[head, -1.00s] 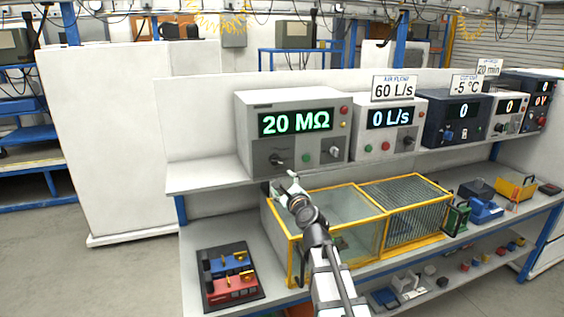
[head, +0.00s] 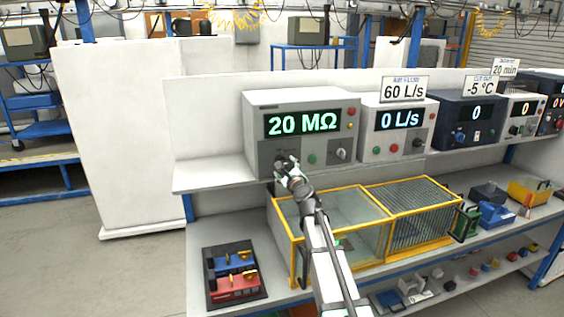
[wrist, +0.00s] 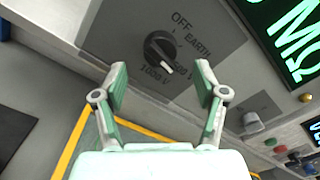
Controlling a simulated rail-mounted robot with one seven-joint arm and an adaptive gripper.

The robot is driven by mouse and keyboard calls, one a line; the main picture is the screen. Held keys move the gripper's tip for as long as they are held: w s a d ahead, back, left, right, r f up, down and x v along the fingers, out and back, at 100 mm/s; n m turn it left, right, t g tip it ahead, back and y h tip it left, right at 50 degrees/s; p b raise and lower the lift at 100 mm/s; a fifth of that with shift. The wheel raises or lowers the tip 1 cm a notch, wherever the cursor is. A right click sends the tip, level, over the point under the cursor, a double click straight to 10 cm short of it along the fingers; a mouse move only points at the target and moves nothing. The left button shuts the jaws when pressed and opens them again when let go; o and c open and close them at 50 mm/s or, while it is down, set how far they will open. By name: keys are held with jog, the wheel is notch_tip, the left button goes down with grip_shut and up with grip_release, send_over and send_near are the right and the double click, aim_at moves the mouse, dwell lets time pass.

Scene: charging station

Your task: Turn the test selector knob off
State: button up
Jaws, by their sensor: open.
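The test selector knob (wrist: 160,52) is a round black dial with a white pointer bar on a grey panel in the wrist view. The pointer aims toward the lower right, away from OFF, near the voltage marks. My gripper (wrist: 162,85) is open and empty, its two green-padded fingers to either side just below the knob in the picture. In the head view, my gripper (head: 283,162) is at the lower left of the white meter (head: 270,148) reading 20 MΩ, mostly covering the knob.
Another grey knob (head: 341,153) and green and red buttons sit on the same meter. More instruments stand to the right on the shelf (head: 225,178). A red and blue block set (head: 233,277) lies lower left.

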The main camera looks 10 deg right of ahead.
aim_at(283, 163)
jog(key=w, duration=0.5)
jog(key=shift+a+p, duration=0.3)
jog(key=c, duration=1.1)
